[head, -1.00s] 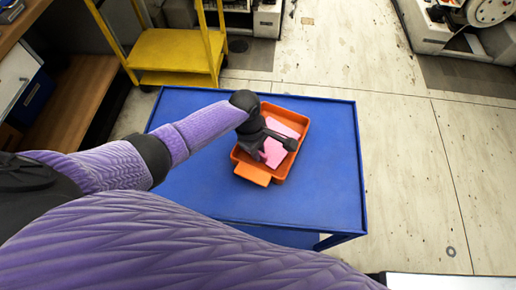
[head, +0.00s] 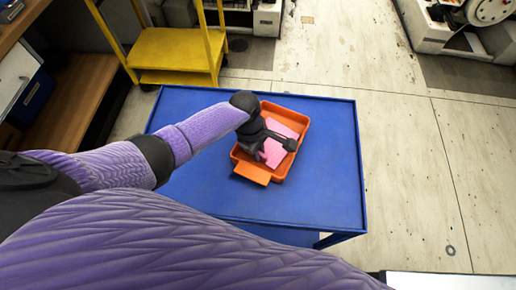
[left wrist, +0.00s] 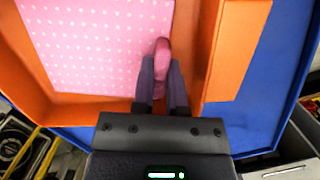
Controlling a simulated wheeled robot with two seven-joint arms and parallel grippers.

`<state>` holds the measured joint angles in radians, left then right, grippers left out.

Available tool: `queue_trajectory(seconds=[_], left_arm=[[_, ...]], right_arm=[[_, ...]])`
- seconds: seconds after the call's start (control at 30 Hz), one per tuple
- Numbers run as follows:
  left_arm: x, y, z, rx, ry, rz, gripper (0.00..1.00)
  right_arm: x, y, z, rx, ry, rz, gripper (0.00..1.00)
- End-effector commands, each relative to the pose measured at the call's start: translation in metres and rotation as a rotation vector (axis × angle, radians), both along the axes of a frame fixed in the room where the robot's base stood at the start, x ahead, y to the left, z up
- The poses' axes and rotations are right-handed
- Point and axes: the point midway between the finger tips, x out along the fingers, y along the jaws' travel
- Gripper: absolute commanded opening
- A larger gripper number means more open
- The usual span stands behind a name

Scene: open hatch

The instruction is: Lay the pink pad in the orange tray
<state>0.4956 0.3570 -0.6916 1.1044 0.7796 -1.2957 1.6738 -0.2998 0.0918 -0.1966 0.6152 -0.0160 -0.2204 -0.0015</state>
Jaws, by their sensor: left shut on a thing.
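The orange tray (head: 302,119) stands on a blue table top. The pink pad (head: 285,127) is within the tray's walls, partly hidden by my left gripper (head: 262,156). In the left wrist view the pad (left wrist: 95,45) shows pale dots and lies flat inside the orange walls (left wrist: 198,50). My left gripper (left wrist: 162,80) points down at the pad's edge, near one wall. Its fingers are shut on a raised, darker pink part of the pad. Whether the whole underside touches the tray floor I cannot tell. My right gripper is not in view.
The blue table (head: 325,200) is clear around the tray. A yellow step cart (head: 175,50) stands behind it at the left. A wooden shelf (head: 70,105) is at the far left. Open pale floor (head: 420,150) lies to the right.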

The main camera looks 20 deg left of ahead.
Motion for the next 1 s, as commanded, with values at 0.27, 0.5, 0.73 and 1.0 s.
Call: queue_trajectory(seconds=[0.27, 0.5, 0.73, 1.0], left_arm=[[0.0, -0.0001, -0.0014, 0.0, 0.0, -0.002, 0.0], [0.0, -0.0001, -0.0014, 0.0, 0.0, -0.001, 0.0], [0.0, -0.0002, -0.0028, 0.0, 0.0, -0.001, 0.0], [0.0, -0.0001, -0.0032, 0.0, 0.0, -0.001, 0.57]], right_arm=[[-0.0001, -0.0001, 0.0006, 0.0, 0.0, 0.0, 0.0], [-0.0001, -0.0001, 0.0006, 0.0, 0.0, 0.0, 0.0], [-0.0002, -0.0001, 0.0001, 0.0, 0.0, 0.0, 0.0], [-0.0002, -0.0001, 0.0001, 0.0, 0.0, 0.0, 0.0]])
